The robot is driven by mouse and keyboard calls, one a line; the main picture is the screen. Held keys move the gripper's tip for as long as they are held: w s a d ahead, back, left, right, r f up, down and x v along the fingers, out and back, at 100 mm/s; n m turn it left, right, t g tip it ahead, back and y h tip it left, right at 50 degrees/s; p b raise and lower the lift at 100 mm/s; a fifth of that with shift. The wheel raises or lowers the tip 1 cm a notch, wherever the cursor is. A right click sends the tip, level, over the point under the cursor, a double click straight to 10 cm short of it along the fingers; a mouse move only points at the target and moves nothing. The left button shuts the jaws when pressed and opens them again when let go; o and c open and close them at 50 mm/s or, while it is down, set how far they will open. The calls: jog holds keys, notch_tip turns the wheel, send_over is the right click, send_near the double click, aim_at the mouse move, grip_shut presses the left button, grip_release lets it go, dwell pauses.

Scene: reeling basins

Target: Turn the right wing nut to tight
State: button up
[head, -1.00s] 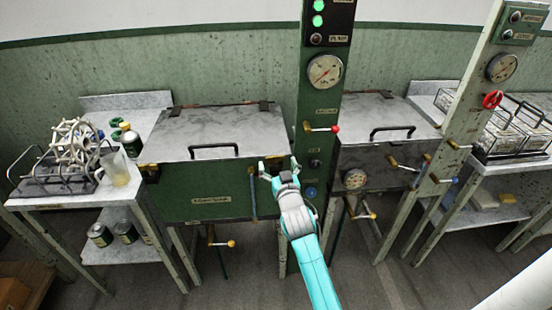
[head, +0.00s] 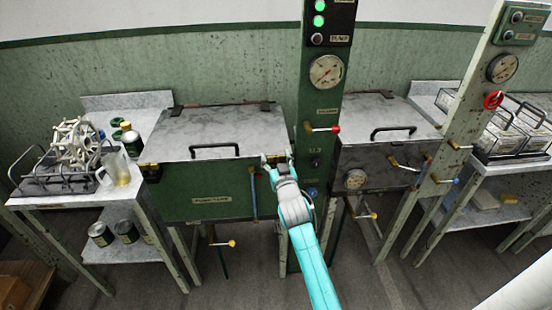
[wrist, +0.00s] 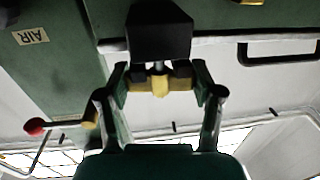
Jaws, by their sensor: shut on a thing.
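The right wing nut (wrist: 160,86) is a small brass-yellow piece on a bolt at the front edge of the green tank's lid. In the wrist view it sits between the two fingers of my gripper (wrist: 160,80), which are shut on its wings. A black block (wrist: 158,32) shows behind it. In the head view my gripper (head: 277,158) is at the tank's front right corner and mostly hides the nut. The green tank (head: 215,198) has its grey lid (head: 205,130) down. A yellow piece (head: 150,170) shows at its front left corner.
The green post (head: 322,100) with a gauge and a red-knobbed lever (head: 335,128) stands close right of my gripper. A blue-handled rod (head: 253,190) hangs on the tank front. A second tank (head: 375,160) stands to the right. The floor in front is clear.

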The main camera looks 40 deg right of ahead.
jog(key=shift+a+f+m+g+h, duration=0.1)
jog(key=shift+m+g+h, duration=0.3)
jog(key=shift+h, duration=0.1)
jog(key=shift+m+h, duration=0.4)
jog(key=shift+h, duration=0.2)
jog(key=o, duration=1.2)
jog(key=shift+c, duration=0.2)
jog(key=v, duration=1.2)
jog(key=shift+r, duration=0.25)
